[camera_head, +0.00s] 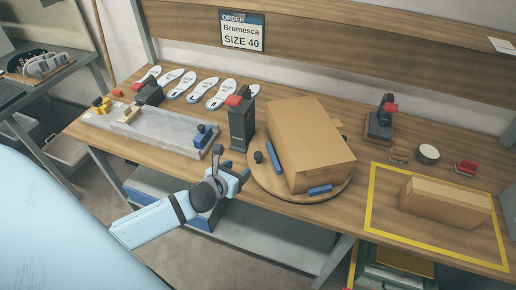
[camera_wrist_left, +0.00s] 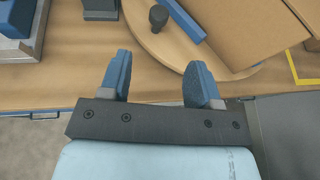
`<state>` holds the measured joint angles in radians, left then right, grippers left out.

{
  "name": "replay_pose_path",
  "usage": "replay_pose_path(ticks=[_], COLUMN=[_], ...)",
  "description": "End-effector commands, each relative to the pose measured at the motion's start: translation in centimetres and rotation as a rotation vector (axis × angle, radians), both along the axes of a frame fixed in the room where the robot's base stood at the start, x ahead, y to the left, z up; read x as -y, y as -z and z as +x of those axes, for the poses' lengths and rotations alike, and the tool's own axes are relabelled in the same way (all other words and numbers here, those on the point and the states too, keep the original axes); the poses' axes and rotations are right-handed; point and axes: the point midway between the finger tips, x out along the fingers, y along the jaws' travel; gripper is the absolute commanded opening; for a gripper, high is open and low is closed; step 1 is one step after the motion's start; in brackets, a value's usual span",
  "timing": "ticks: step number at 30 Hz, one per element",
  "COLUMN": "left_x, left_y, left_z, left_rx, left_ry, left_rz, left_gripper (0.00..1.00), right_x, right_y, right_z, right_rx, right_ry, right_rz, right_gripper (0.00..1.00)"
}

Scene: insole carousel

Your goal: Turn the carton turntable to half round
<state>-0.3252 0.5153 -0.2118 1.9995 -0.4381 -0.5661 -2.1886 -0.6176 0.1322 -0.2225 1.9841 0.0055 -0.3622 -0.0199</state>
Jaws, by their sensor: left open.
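The round wooden turntable (camera_head: 264,179) sits near the table's front edge and bears a large closed brown carton (camera_head: 305,140). A black knob (camera_head: 258,157) stands on its left rim; blue blocks sit against the carton's left side (camera_head: 274,158) and front (camera_head: 319,191). My left gripper (camera_head: 232,178) is at the table's front edge, left of the turntable and apart from the knob. In the left wrist view the gripper (camera_wrist_left: 158,74) is open and empty, with the knob (camera_wrist_left: 158,17) ahead of it and bare turntable (camera_wrist_left: 163,46) between. My right gripper is not in view.
A dark post (camera_head: 241,125) stands left of the turntable. A grey tray (camera_head: 150,132) and several insoles (camera_head: 221,94) lie farther left. A smaller carton (camera_head: 445,201) lies inside a yellow outline (camera_head: 369,215) at right. A dark stand (camera_head: 380,122) is behind.

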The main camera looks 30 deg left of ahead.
Motion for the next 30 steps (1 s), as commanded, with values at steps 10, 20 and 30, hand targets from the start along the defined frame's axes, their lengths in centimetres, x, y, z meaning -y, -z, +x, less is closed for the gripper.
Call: replay_pose_path(ticks=[10, 20, 30], left_x=[-0.4, -0.7, -0.9], left_y=[1.5, 4.1, 5.2], left_z=[4.5, 10.6, 12.8], left_rx=[0.003, 0.002, 0.001], left_ry=[0.004, 0.004, 0.006], left_rz=[0.017, 0.015, 0.016], left_gripper=[0.57, 0.57, 0.57], right_x=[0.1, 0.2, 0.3], right_y=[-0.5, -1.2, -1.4], right_z=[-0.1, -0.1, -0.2], right_rx=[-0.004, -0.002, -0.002], right_ry=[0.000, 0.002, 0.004], right_rz=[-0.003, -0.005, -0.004], right_gripper=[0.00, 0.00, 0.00])
